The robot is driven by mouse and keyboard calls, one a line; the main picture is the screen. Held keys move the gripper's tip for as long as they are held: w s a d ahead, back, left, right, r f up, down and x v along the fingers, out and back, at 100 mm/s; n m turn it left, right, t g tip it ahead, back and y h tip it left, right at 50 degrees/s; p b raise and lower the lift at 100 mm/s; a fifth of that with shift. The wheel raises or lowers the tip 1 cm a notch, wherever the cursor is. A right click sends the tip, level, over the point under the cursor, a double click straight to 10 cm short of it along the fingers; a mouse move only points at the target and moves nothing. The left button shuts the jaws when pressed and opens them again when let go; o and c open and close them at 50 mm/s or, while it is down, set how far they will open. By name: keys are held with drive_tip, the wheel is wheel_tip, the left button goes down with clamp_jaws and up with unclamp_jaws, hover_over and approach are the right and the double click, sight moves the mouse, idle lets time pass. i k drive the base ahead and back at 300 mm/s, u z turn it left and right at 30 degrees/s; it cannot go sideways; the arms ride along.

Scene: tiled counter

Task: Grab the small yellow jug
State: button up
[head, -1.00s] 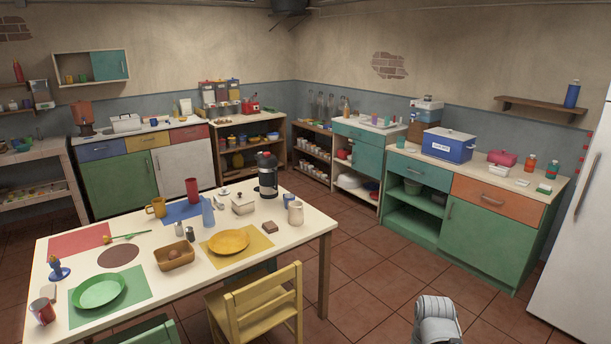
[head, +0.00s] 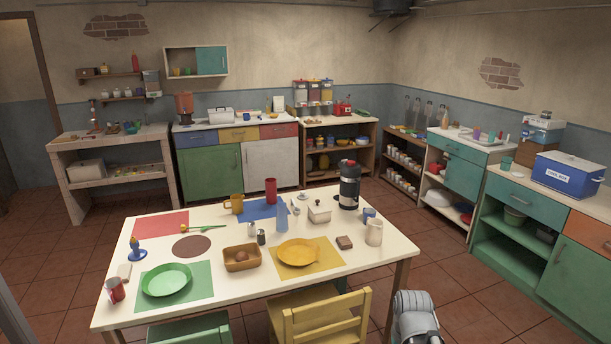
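A small mustard-yellow vessel with a handle on its left side (head: 237,203) stands upright on the far side of the white dining table (head: 340,262), at the edge of the blue mat. It looks like a jug or mug; it is too small to tell whether it has a spout. A red cup (head: 270,190) stands to its right, and a yellow flower lies in front of it. A grey-white rounded part of my arm shows at the bottom edge, right of the yellow chair, far from the vessel. My gripper fingers are not in view.
A cream pitcher (head: 374,232), black-and-red flask (head: 348,185), yellow plate (head: 298,252), green plate (head: 166,280) and brown basket (head: 242,257) stand on the table. A yellow chair (head: 325,325) and a green chair (head: 190,330) block its near side. The tiled floor right of the table is clear.

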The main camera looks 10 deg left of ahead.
sight(235, 200)
drive_tip(key=u, duration=0.3)
drive_tip(key=i, duration=0.6)
drive_tip(key=u, duration=0.75)
drive_tip(key=i, duration=0.65)
drive_tip(key=u, duration=0.3)
drive_tip(key=k, duration=0.9)
drive_tip(key=u, duration=0.15)
drive_tip(key=i, duration=0.4)
drive_tip(key=z, duration=0.05)
